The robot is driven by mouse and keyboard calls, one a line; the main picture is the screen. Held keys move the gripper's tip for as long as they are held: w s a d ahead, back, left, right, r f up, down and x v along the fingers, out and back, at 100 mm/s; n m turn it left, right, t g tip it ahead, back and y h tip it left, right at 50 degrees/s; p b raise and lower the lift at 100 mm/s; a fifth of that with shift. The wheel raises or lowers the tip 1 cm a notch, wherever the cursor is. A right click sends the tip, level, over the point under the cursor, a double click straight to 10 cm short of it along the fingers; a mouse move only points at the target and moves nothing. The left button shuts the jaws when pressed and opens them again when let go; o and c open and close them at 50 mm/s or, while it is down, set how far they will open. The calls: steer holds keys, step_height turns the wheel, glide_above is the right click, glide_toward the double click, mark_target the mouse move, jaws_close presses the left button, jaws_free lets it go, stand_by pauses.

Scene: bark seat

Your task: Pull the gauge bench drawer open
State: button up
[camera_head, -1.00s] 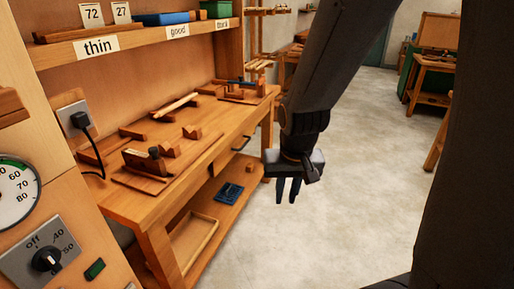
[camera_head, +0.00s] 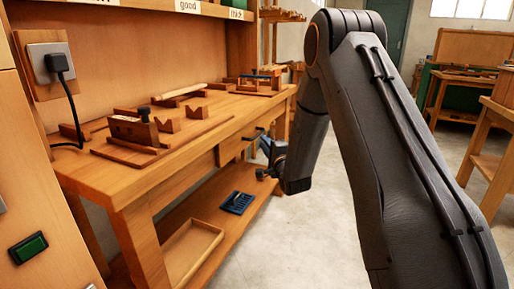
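The gauge bench (camera_head: 130,185) is a wooden workbench along the left. Its drawer front (camera_head: 232,152) sits under the top near the far end and looks flush with the bench.
Wooden gauge blocks and a jig (camera_head: 133,128) stand on the bench top. A shallow wooden tray (camera_head: 193,252) and a blue tray (camera_head: 237,202) lie on the lower shelf. A plug with a cable (camera_head: 61,64) is on the wall. Floor right of the bench is clear.

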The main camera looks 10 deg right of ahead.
mark_target(258, 135)
steer(key=shift+m+t, duration=0.5)
steer(key=shift+w+a+r+b, duration=0.15)
steer(key=shift+w+b, duration=0.25)
steer(key=shift+w, duration=1)
steer(key=shift+w+a+b, duration=0.25)
steer(key=shift+w+b, duration=0.15)
steer(key=shift+w, duration=1)
steer(key=shift+w+a+r+b, duration=0.15)
steer(key=shift+w+b, duration=0.25)
steer(key=shift+w, duration=1)
steer(key=shift+f, duration=0.1)
jaws_close()
